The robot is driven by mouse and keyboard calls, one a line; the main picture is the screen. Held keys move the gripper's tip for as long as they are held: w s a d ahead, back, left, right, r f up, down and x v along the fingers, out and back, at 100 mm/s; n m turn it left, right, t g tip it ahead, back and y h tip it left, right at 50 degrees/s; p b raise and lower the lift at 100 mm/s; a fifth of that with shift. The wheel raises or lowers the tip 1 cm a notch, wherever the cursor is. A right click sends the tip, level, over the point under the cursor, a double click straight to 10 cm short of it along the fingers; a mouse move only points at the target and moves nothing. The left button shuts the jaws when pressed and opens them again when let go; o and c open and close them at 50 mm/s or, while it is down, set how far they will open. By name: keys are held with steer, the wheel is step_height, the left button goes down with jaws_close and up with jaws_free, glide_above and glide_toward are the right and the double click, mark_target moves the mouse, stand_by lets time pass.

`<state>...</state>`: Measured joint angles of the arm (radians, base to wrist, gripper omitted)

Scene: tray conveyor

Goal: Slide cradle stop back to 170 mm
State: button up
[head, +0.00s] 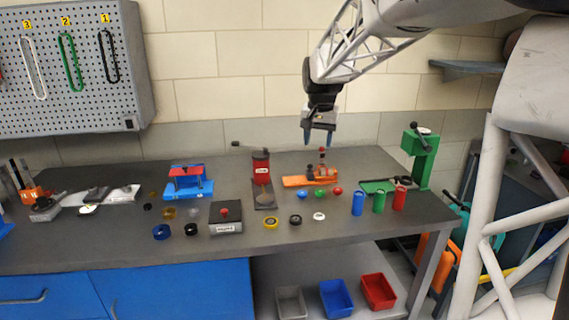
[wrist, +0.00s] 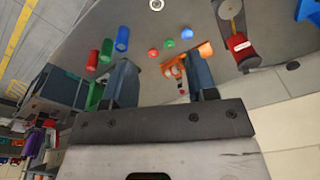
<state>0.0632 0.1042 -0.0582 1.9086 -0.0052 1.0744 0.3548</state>
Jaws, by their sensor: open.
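My gripper (head: 319,138) is open and empty, pointing down above the back of the bench. Its two fingers also show spread apart in the wrist view (wrist: 163,75). Below it is an orange fixture (head: 297,181) with a flat orange base and a dark and red upright part. The fixture also shows in the wrist view (wrist: 205,49), partly hidden by a finger. My gripper is apart from it. A blue stand (head: 190,189) with a red top is further left. I cannot tell which part is the cradle stop, and no millimetre scale is readable.
A red hand-cranked device (head: 261,167) stands left of the orange fixture; a green press (head: 421,157) stands right. Red, green and blue cylinders (head: 379,201) and small coloured knobs (head: 320,194) are in front. A pegboard cabinet (head: 75,75) hangs at left.

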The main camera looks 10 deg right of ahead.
steer(key=w+d+f+m, duration=0.1)
steer(key=w+d+f, duration=0.15)
steer(key=w, duration=0.75)
steer(key=w+d+f+m, duration=0.1)
steer(key=w+f, duration=0.3)
steer(key=w, duration=0.5)
steer(key=m+g, duration=0.1)
steer(key=m, duration=0.1)
glide_above(310, 172)
step_height(310, 172, down, 11)
steer(key=shift+a+f, duration=0.1)
steer(key=shift+w+f, duration=0.3)
steer(key=shift+w, duration=0.1)
steer(key=shift+f, duration=0.15)
steer(key=shift+f, duration=3.8)
jaws_close()
